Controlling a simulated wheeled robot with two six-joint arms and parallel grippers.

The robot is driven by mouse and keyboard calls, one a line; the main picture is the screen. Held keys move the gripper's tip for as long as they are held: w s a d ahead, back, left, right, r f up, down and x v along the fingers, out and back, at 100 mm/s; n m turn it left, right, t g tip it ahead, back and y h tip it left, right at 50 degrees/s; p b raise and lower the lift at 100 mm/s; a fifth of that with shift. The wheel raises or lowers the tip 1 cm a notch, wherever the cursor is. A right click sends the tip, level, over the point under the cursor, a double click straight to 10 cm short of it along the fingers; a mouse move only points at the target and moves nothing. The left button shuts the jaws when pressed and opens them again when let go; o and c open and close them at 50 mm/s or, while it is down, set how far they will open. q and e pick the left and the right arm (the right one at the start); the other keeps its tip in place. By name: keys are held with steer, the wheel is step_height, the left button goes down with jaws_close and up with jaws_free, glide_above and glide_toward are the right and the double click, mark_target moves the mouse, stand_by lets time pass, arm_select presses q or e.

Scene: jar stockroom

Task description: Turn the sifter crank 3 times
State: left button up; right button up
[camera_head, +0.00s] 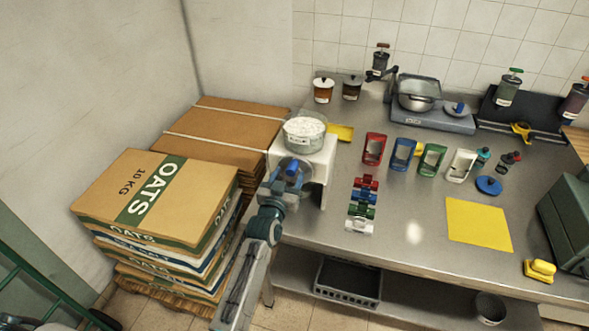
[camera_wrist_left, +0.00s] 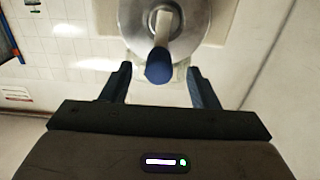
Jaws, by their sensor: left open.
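The sifter (camera_head: 322,147) is a white block at the left end of the steel counter, with a clear bowl of white powder (camera_head: 305,133) on top. Its side carries a round metal crank disc, seen in the left wrist view (camera_wrist_left: 188,15). A pale crank arm (camera_wrist_left: 163,27) on the disc ends in a blue knob (camera_wrist_left: 158,70). My left gripper (camera_wrist_left: 159,76) is open, with one finger on each side of the knob and visible gaps between. In the head view, my left gripper (camera_head: 284,178) is in front of the disc and partly hides it. My right gripper is out of view.
Coloured scoop-like holders (camera_head: 374,149) and a yellow mat (camera_head: 478,222) lie to the right. A scale with a pot (camera_head: 416,101) stands behind.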

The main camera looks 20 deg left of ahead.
arm_select(q)
steer(key=s, duration=0.5)
steer(key=shift+s, duration=0.25)
steer(key=s+a+f+g+b, duration=0.1)
steer(key=s+f+g+b, duration=0.3)
steer(key=f, duration=1)
steer(key=s+a+f+g, duration=0.1)
steer(key=s+f, duration=0.6)
steer(key=f, duration=0.6)
steer(key=s+a+f+g+b, duration=0.1)
steer(key=s+f+g, duration=0.3)
steer(key=f, duration=1)
steer(key=s+a+f+g+b, duration=0.2)
steer(key=s+f, duration=0.7)
steer(key=s, duration=0.1)
steer(key=s+a+f+g+b, duration=0.1)
steer(key=s+a+f+g, duration=0.1)
steer(key=s+f, duration=0.7)
steer(key=s+a+f+g+b, duration=0.1)
steer(key=s+a+f+g, duration=0.1)
steer(key=s, duration=0.8)
steer(key=s+a+f+g+y+b, duration=0.1)
steer(key=s+a+f, duration=0.2)
steer(key=s, duration=0.8)
step_height(320, 180, down, 2)
steer(key=shift+s+f+g, duration=0.2)
steer(key=shift+g, duration=0.2)
